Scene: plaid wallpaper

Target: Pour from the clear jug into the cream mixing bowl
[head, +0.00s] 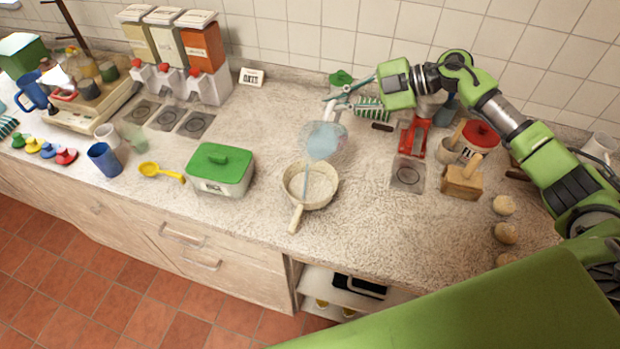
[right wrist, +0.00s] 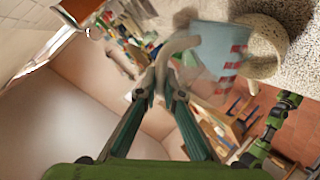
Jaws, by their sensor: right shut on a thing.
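The clear jug (head: 322,141) holds pale blue liquid and is tilted over the cream mixing bowl (head: 332,190). A thin blue stream runs from the jug down into the bowl. The bowl stands on the counter, with a pale handle-like piece at its front. My right gripper (head: 340,98) is shut on the jug's handle behind and above the bowl. In the right wrist view the jug (right wrist: 210,50), with red marks on its side, is beyond the fingertips (right wrist: 163,80), and the bowl (right wrist: 262,62) is beside it. My left gripper is not in view.
A white box with a green lid (head: 221,170) stands left of the bowl, with a yellow scoop (head: 161,171) further left. The counter just right of the bowl is clear.

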